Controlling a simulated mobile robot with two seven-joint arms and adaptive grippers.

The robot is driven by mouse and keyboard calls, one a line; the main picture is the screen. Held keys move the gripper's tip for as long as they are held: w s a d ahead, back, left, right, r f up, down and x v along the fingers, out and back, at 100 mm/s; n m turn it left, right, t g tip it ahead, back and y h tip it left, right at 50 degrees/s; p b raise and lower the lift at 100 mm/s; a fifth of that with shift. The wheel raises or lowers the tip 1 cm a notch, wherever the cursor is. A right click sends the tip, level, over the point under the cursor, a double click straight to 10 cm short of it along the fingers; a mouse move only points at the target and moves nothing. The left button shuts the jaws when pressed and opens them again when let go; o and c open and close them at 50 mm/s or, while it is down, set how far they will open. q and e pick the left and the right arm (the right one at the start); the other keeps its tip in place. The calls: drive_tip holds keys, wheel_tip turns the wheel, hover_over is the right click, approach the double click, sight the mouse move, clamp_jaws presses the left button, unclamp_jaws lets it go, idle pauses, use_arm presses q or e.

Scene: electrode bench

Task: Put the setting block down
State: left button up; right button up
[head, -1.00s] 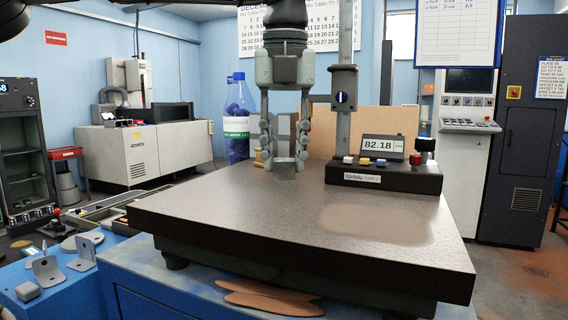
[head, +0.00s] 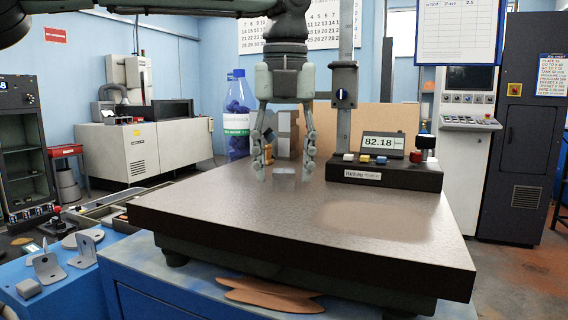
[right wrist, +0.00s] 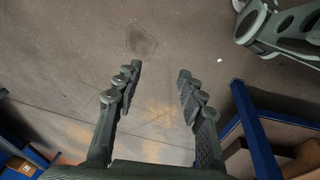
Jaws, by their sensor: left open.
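The setting block (head: 284,132) is a grey upright block at the back of the dark surface plate (head: 210,211) in the head view. It stands between the fingers of my left gripper (head: 285,172). That gripper points down and is open, with a gap between the block and the fingers on both sides. A paler grey patch shows just below the block, and I cannot tell whether it is part of it or a reflection. My right gripper (right wrist: 160,78) is open and empty over bare floor in the right wrist view.
A height gauge with a readout of 82.18 (head: 383,145) stands on its base (head: 385,176) right of my left gripper. A blue bottle (head: 237,115) stands behind at left. The plate's front and middle are clear. Metal brackets (head: 85,247) lie on the blue bench at left.

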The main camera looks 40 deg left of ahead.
sight(285, 172)
use_arm(q)
drive_tip(key=shift+r, duration=0.1)
wheel_tip(285, 172, up, 2)
drive_tip(key=shift+r, duration=0.25)
wheel_tip(285, 172, up, 9)
drive_tip(key=shift+s+d+r, duration=0.2)
drive_tip(key=shift+s+d, duration=0.2)
drive_tip(key=shift+s, duration=0.05)
use_arm(e)
drive_tip(key=shift+s+f, duration=0.1)
drive_tip(key=shift+f, duration=0.2)
drive_tip(key=shift+s, duration=0.35)
